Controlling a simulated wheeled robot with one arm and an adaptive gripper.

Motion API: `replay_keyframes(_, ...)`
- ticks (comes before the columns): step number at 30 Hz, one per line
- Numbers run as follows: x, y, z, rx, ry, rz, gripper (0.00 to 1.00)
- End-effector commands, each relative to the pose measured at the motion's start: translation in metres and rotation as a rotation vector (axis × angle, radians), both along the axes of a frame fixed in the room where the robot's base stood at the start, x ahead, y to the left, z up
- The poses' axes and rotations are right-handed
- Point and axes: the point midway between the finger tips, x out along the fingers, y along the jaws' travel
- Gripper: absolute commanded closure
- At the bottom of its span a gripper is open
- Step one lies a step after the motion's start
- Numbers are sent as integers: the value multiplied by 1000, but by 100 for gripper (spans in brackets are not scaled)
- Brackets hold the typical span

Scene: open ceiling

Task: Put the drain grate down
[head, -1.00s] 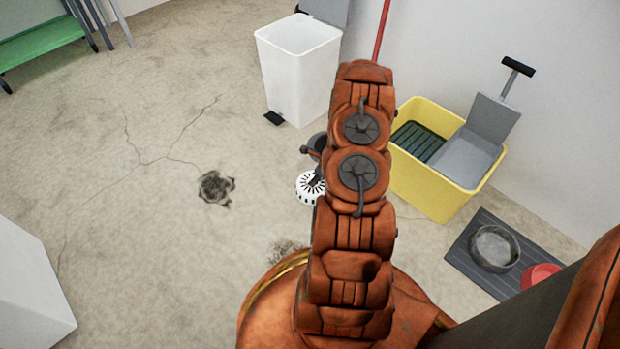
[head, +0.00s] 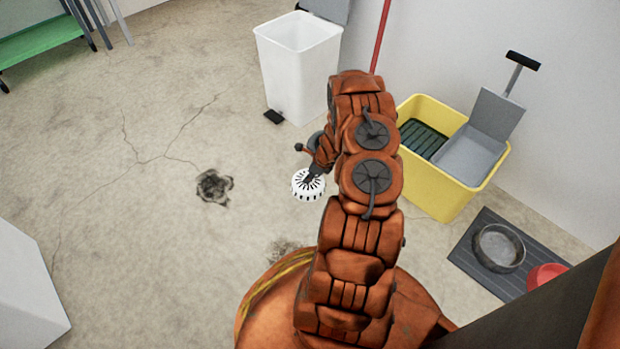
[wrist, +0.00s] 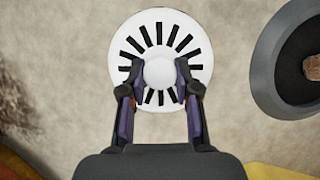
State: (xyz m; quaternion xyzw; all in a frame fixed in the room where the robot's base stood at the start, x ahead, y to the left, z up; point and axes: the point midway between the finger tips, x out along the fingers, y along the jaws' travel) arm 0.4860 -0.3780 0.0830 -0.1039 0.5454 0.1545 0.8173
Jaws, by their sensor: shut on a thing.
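The drain grate (head: 308,186) is a round white disc with black radial slots and a raised knob in its middle. In the wrist view the drain grate (wrist: 160,28) lies between and beyond my fingertips. My gripper (wrist: 159,75) is shut on its central knob, one finger on each side. In the head view my gripper (head: 311,177) is small and partly hidden by my arm. I cannot tell whether the grate touches the floor or hangs just above it.
A dark broken hole (head: 214,187) is in the cracked floor left of the grate. A white bin (head: 298,75), a yellow mop bucket (head: 440,200) and a grey mat (head: 472,262) with bowls stand behind and right. A dark round object (wrist: 290,60) shows at right in the wrist view.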

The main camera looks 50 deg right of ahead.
Motion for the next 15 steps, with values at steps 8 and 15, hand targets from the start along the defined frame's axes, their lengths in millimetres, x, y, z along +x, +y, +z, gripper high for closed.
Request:
replay_keyframes(8, 0, 0, 0, 1, 0, -1, 100)
replay_keyframes(15, 0, 0, -2, 0, 0, -1, 51)
